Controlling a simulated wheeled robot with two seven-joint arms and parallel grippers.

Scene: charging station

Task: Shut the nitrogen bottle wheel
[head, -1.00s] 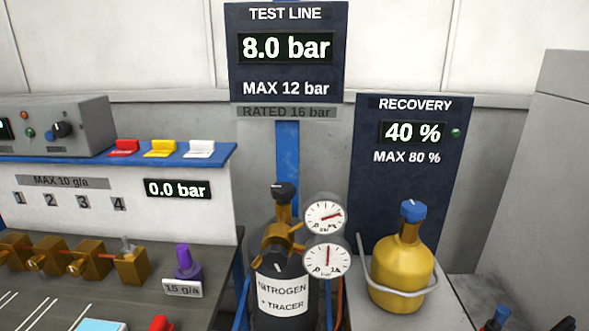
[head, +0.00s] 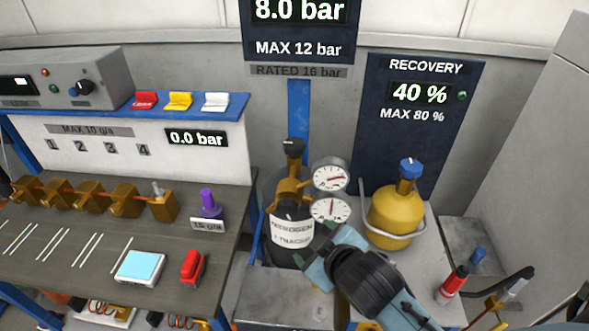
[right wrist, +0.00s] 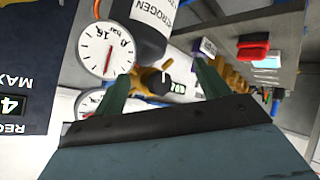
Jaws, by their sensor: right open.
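The nitrogen bottle (head: 291,236) stands upright at the centre of the head view, dark with a white label. Its black wheel (head: 293,147) with a pale mark sits on top of the brass valve. A second black knob (head: 291,212) is on the brass regulator in front, beside two round gauges (head: 331,177). My right gripper (head: 318,256) is open and empty, low in front of the bottle and below the wheel. In the right wrist view the bottle (right wrist: 142,30) appears upside down and the regulator knob (right wrist: 159,83) shows between the open fingers; I cannot make out the wheel there. My left gripper is not in view.
A yellow recovery bottle (head: 396,215) stands close right of the gauges. The workbench (head: 75,235) with brass valves, a purple weight (head: 210,203) and a red object (head: 192,268) is at left. Hoses and small tools lie at lower right.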

